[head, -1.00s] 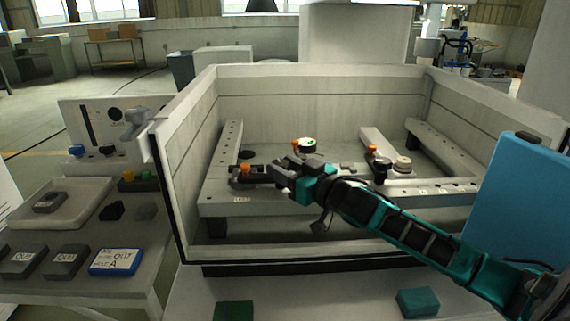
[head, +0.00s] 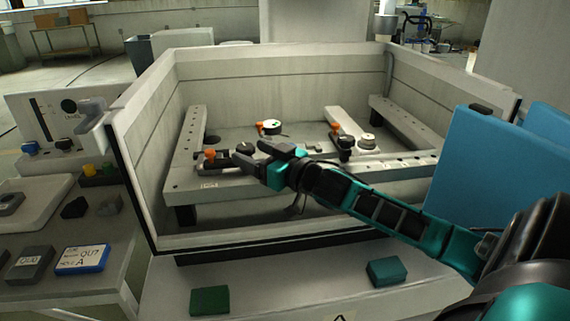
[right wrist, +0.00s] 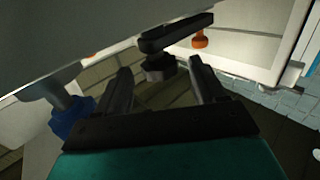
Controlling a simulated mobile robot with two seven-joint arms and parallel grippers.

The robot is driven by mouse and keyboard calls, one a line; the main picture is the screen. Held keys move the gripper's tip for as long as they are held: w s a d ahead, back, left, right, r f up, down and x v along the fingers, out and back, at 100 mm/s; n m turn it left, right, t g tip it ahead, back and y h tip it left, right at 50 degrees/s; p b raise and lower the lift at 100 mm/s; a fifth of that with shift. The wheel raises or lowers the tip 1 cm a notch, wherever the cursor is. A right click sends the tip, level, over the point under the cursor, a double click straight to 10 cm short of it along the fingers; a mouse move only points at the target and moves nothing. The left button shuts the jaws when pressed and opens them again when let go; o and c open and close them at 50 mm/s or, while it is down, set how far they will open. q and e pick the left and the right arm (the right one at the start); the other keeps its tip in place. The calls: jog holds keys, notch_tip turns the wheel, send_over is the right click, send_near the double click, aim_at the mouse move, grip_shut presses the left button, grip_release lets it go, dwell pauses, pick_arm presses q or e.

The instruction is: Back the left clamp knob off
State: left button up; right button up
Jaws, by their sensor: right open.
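The left clamp is a dark strap (head: 226,160) on the left of the pale work frame inside the tank, with an orange piece (head: 210,154) at its left end. My right gripper (head: 255,154) is at the strap's right end. In the right wrist view, my right gripper (right wrist: 160,86) is open, its two dark fingers apart. A dark lobed knob (right wrist: 159,69) on the clamp strap (right wrist: 175,34) lies ahead, between the fingertips in the picture. I cannot tell whether they touch it. In the head view, the gripper partly hides the knob. My left gripper is not in view.
A second clamp with an orange piece (head: 335,127) stands on the right of the frame. The tank's front wall (head: 270,236) lies under my right arm. Blue panels (head: 490,165) stand at right. A blue knob-like part (right wrist: 72,118) is close beside the left finger in the wrist view.

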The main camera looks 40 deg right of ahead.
jog(key=s, duration=0.1)
jog(key=s+p, duration=0.1)
jog(key=s, duration=0.1)
jog(key=shift+s+d+r+p, duration=0.15)
jog(key=shift+s+d+p, duration=0.15)
jog(key=shift+s+p, duration=0.1)
send_near(252, 151)
jog(key=shift+s+d, duration=0.15)
jog(key=shift+s, duration=1.05)
